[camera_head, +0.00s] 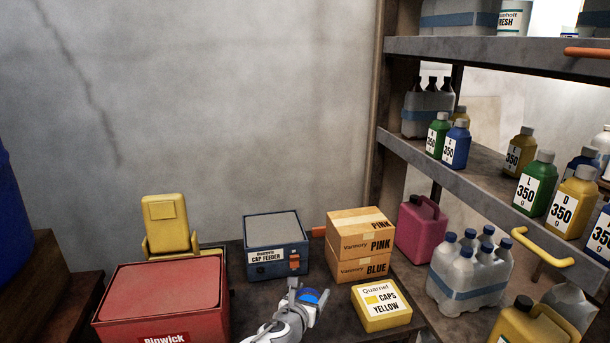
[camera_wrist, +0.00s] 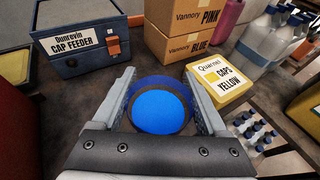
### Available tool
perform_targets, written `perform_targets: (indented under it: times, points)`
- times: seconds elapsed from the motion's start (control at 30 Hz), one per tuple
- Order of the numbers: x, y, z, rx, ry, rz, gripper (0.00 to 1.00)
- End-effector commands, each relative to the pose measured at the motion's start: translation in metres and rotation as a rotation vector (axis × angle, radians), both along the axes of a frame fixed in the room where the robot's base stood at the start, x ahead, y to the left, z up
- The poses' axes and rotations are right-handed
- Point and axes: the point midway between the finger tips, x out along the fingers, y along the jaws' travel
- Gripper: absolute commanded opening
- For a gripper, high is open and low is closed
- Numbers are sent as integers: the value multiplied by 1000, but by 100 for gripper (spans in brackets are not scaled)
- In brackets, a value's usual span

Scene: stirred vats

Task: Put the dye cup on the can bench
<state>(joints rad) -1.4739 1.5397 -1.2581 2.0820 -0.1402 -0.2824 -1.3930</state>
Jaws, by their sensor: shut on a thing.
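The dye cup (camera_wrist: 160,110) looks like a round blue cup with a bright blue top, seen from above in the wrist view. My gripper (camera_wrist: 160,88) is shut on it, with one grey finger on each side. In the head view my gripper (camera_head: 306,296) holds the same blue cup (camera_head: 311,295) over a dark bench (camera_head: 247,305) at the bottom middle. The cup's underside is hidden, so I cannot tell whether it touches the bench. No label in view marks which surface is the can bench.
Around the cup are a blue cap feeder (camera_head: 275,243), stacked cardboard boxes (camera_head: 358,245), a yellow caps box (camera_head: 381,306) and a red box (camera_head: 163,300). A magenta jug (camera_head: 421,229) and bottle pack (camera_head: 469,271) stand right. Shelves (camera_head: 500,170) hold several bottles.

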Motion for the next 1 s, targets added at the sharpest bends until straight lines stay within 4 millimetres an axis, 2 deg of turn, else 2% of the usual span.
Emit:
perform_targets:
  times: [0.03, 0.2, 0.5, 0.73, 1.0]
  points:
    - [0, -14, 4, -3, -1, 8, 9]
    - [-2, -50, 13, -2, -2, 84, 9]
    - [-23, -103, 38, 0, -3, 223, 9]
    - [-41, -121, 55, -1, -2, 303, 9]
    - [-48, -125, 60, -1, -1, 333, 9]
